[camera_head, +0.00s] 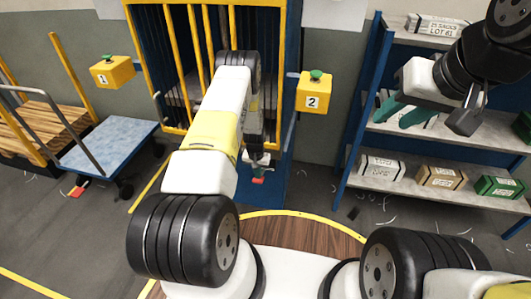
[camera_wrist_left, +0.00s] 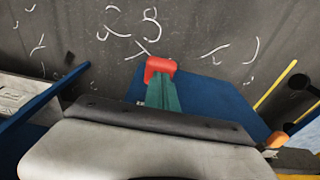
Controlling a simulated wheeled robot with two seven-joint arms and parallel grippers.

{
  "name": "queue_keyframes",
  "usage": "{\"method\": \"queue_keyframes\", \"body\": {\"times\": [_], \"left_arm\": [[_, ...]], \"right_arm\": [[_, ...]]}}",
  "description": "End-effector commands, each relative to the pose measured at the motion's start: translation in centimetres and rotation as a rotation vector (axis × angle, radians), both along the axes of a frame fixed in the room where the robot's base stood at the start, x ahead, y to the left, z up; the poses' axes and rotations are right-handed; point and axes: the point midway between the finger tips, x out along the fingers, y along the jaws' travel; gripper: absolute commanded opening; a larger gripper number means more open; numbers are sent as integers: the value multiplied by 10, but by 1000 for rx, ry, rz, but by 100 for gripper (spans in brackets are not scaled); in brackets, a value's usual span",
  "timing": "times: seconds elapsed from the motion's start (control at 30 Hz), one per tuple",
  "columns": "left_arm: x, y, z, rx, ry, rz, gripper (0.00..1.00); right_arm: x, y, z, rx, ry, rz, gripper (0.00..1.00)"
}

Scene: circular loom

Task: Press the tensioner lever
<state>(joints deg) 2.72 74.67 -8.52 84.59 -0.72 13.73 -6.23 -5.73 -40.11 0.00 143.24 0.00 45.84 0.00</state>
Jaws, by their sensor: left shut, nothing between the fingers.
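The likely tensioner lever shows as a small red piece (camera_head: 258,181) low at the blue base of the yellow-barred machine (camera_head: 162,40). It also shows as a rounded red end (camera_wrist_left: 161,66) in the left wrist view, over a blue plate. My left gripper (camera_head: 254,159) is shut and empty, pointing down just above it; its teal fingers (camera_wrist_left: 163,92) overlap the red end in the wrist view. I cannot tell whether they touch. My forearm hides part of the machine front. My right gripper (camera_head: 393,117) is open and empty, raised before the shelves.
Yellow boxes with green buttons, marked 1 (camera_head: 112,72) and 2 (camera_head: 315,96), flank the machine. A blue shelf rack (camera_head: 351,125) with cartons stands right. A blue-topped cart (camera_head: 108,146) stands left. An orange-ended piece (camera_wrist_left: 276,140) shows at right in the wrist view. White scraps litter the floor.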

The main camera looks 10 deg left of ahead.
Motion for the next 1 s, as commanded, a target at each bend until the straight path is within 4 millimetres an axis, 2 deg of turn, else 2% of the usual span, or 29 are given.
{"method": "queue_keyframes", "body": {"times": [0.17,0.43,1.0], "left_arm": [[-11,0,-17,-1,5,0,0],[-26,1,-46,-10,-229,1,0],[-39,1,-115,-9,-224,0,0]], "right_arm": [[0,0,0,0,0,0,36],[0,0,0,0,0,0,36],[0,0,0,0,0,0,36]]}}
